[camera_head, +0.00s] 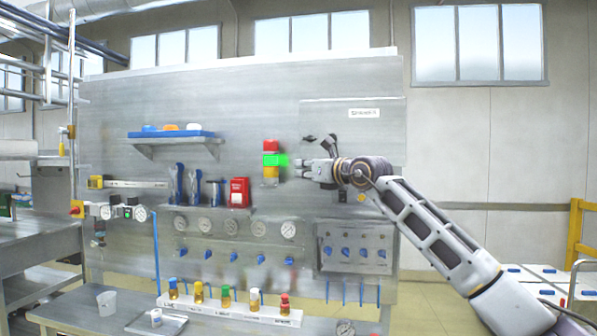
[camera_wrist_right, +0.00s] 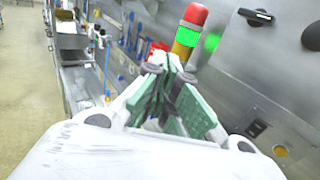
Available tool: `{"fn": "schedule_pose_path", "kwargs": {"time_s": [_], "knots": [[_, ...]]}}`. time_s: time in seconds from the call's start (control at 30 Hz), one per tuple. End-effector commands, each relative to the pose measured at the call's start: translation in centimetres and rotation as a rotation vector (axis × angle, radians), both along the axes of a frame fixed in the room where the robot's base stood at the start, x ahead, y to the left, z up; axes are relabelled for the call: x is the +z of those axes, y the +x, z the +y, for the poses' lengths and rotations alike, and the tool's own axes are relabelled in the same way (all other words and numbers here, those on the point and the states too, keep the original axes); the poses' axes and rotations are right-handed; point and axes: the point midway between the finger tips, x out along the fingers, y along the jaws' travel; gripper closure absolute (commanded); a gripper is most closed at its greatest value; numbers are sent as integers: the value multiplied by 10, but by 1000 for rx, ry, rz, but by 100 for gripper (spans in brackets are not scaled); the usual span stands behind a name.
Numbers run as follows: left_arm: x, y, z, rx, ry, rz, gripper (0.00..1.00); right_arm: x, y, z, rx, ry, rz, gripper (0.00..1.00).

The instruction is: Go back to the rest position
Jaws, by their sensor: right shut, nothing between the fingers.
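My right gripper (camera_head: 308,168) is raised in front of the grey metal panel (camera_head: 350,85), just right of a stack light (camera_head: 270,147) with a red top, a lit green band and a yellow base. In the right wrist view its green-padded fingers (camera_wrist_right: 160,85) are shut with nothing between them. The stack light (camera_wrist_right: 187,35) shows just beyond the fingertips there; I cannot tell whether they touch it. My left gripper is in neither view.

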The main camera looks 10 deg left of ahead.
Motion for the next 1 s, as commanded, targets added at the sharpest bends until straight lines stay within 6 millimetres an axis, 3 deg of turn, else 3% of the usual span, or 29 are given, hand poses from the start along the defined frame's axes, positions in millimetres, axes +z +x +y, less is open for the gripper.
{"fn": "schedule_pose_path", "kwargs": {"time_s": [0.7, 1.0], "knots": [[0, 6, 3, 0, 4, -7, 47, -1, 0, -3, 3, 3, 2, 100], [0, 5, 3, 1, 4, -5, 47, -17, -9, 9, 69, 110, 32, 100]]}}
